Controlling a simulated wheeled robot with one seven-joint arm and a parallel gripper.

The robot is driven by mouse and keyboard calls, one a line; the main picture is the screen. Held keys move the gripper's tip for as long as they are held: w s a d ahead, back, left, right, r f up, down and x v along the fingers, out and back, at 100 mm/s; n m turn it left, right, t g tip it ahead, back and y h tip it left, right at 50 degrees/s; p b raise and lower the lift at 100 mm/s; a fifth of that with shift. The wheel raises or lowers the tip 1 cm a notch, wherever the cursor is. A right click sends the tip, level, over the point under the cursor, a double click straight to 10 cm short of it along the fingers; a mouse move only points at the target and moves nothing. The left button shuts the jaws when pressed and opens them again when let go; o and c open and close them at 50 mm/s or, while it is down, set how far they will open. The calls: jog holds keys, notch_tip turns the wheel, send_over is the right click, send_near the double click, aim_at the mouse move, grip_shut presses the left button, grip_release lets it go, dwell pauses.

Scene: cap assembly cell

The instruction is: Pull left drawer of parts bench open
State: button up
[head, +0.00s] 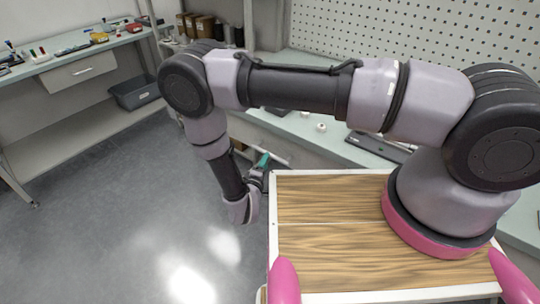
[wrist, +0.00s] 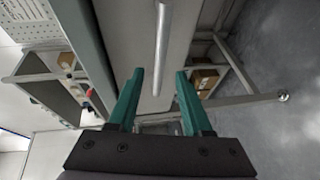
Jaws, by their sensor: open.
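In the wrist view a pale drawer front (wrist: 187,30) carries a long light bar handle (wrist: 161,45). The handle runs up and down the picture, and its lower end shows between my fingertips. My gripper (wrist: 158,88) is open with teal fingers, one on each side of the handle's line; I see no clear contact. In the head view my gripper (head: 264,160) is beside the bench (head: 300,126), near a white bar that looks like the handle (head: 272,153). My arm hides much of this bench front. The drawer looks closed, but its edges are hard to see.
Another bench (head: 100,42) with a drawer (head: 80,70) and loose tools stands at the upper left. A grey bin (head: 136,92) is on its lower shelf. Small white parts (head: 321,127) lie on the bench behind my arm. The grey floor (head: 120,220) at left is clear.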

jog(key=x, duration=0.6)
jog(key=shift+w, duration=0.15)
jog(key=shift+c, duration=0.3)
grip_shut()
dwell(1.0)
